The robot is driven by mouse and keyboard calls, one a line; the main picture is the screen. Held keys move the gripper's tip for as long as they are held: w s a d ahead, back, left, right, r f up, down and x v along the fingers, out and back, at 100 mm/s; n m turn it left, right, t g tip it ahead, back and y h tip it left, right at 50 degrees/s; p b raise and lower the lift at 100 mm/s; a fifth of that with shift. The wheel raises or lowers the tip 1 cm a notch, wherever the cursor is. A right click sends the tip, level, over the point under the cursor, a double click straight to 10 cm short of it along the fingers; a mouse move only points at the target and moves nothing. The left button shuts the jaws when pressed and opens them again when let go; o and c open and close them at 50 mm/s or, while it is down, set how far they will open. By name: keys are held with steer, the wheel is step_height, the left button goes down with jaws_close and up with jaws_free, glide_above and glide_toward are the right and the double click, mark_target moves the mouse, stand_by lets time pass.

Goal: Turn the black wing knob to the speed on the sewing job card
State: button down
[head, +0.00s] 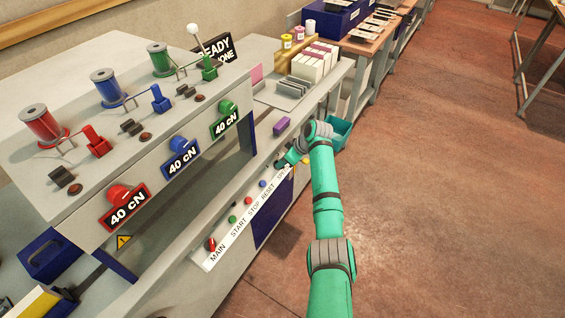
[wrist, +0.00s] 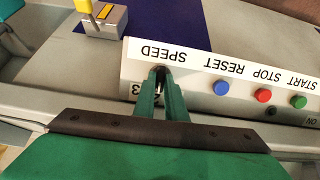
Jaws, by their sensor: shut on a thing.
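My green gripper (head: 284,162) reaches down to the far end of the white control strip (head: 222,248). In the wrist view my gripper (wrist: 167,85) is shut on the black wing knob (wrist: 160,71), which sits beside the SPEED label. The fingers cover most of the knob, so its pointer cannot be read. A digit 3 shows just left of the fingers in the wrist view; other dial marks are mostly hidden. In the head view my gripper and arm hide the knob. I cannot make out a sewing job card in either view.
Blue, red and green buttons (wrist: 221,88) sit along the strip beside the knob. A red MAIN switch (head: 211,244) is at its near end. Thread spools (head: 105,88) and 40 cN dials stand on the machine. A teal bin (head: 340,132) is beyond my wrist. Open floor lies right.

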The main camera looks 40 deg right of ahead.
steer(key=m, duration=0.4)
steer(key=shift+d+y, duration=0.15)
steer(key=shift+y, duration=0.15)
steer(key=m, duration=0.4)
steer(key=shift+d+m+y, duration=0.15)
steer(key=shift+m+y, duration=0.25)
steer(key=shift+r, duration=0.1)
steer(key=c, duration=1.8)
jaws_free()
steer(key=v, duration=1)
steer(key=shift+r, duration=0.35)
steer(key=shift+s+d+f, duration=0.1)
